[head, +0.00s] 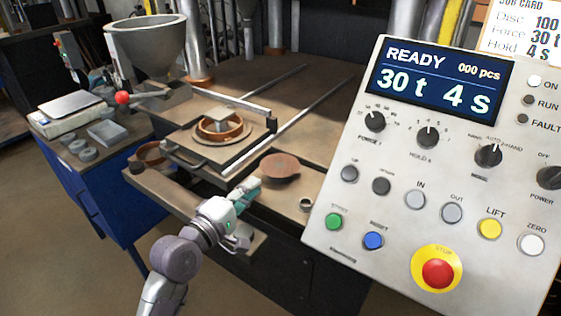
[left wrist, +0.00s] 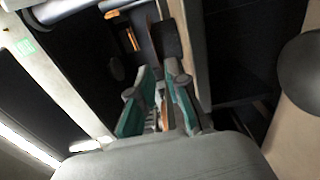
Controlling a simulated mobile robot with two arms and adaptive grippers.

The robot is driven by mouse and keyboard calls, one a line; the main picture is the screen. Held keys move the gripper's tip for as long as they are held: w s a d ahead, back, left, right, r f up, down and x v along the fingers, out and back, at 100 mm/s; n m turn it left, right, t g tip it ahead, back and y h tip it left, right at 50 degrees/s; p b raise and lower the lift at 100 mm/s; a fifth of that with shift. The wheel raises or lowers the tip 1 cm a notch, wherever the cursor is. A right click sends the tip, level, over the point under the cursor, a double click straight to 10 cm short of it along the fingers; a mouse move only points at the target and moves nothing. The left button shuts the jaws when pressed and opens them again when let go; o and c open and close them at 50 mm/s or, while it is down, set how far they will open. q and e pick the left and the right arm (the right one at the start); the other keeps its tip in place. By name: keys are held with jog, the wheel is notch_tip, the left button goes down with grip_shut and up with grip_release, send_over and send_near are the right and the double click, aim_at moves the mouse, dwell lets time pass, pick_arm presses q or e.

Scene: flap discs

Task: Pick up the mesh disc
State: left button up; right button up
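A round, flat reddish-brown piece (head: 280,167) lies on the bench's front part, right of the press plate. Its surface is too small in the picture to tell whether it is mesh, and I cannot single out a mesh disc for sure. My right gripper is out of view.
The control panel (head: 420,160) fills the right side. A ring mould (head: 220,127) sits on the sliding plate behind my left gripper. A small ring (head: 305,204) lies near the panel. A blue cabinet with a scale (head: 65,112) and a grey hopper (head: 146,42) stand left.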

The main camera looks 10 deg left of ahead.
aim_at(267, 187)
pick_arm(q)
jog(key=x, duration=0.2)
jog(key=p+x, duration=0.1)
jog(key=x, duration=0.1)
jog(key=shift+w+d+r+p, duration=0.25)
jog(key=shift+w+d+p, duration=0.05)
jog(key=shift+w+d+f, duration=0.1)
jog(key=shift+w+f, duration=0.05)
jog(key=shift+w, duration=0.25)
jog(key=shift+s, duration=0.1)
jog(key=shift+c, duration=0.2)
grip_shut()
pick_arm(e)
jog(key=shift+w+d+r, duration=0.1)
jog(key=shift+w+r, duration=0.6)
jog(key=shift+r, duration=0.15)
